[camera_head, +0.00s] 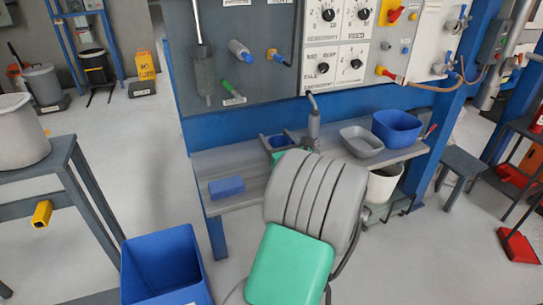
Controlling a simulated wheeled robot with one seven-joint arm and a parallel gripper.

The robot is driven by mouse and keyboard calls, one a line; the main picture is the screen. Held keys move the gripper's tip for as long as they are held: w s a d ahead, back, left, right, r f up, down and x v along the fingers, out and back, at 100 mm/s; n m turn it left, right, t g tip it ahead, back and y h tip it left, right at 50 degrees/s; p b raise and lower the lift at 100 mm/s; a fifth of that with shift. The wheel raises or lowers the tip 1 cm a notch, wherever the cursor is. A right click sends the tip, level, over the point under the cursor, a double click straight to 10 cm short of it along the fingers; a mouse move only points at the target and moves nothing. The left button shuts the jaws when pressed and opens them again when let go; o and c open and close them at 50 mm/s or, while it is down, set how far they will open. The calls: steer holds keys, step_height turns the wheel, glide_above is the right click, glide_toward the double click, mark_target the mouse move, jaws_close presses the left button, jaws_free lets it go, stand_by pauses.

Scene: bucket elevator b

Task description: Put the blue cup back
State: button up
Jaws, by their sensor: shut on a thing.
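The blue cup (278,141) is a small blue piece in the middle of the view, above or at the back of the grey shelf. My gripper (276,138) shows as dark grey fingers on both sides of it, shut on it. My grey and green arm covers the view just below, so the cup's lower part is hidden. I cannot tell whether the cup touches the shelf (242,166).
A blue block (227,187) lies at the shelf's left. A grey tray (362,142) and a blue tub (397,127) stand at its right, with a white bucket (384,183) below. A control panel (340,40) rises behind. A blue bin (163,268) stands lower left.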

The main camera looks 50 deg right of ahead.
steer(key=w+f, duration=0.1)
steer(key=f, duration=0.1)
steer(key=w+d+f+b, duration=0.1)
steer(key=f, duration=0.1)
steer(key=w+f, duration=0.1)
steer(key=f, duration=0.1)
steer(key=shift+d+f, duration=0.25)
steer(key=shift+f, duration=0.3)
steer(key=o, duration=1.5)
steer(key=shift+s+r, duration=0.15)
steer(key=shift+s, duration=0.05)
steer(key=v, duration=1.2)
steer(key=shift+w, duration=0.1)
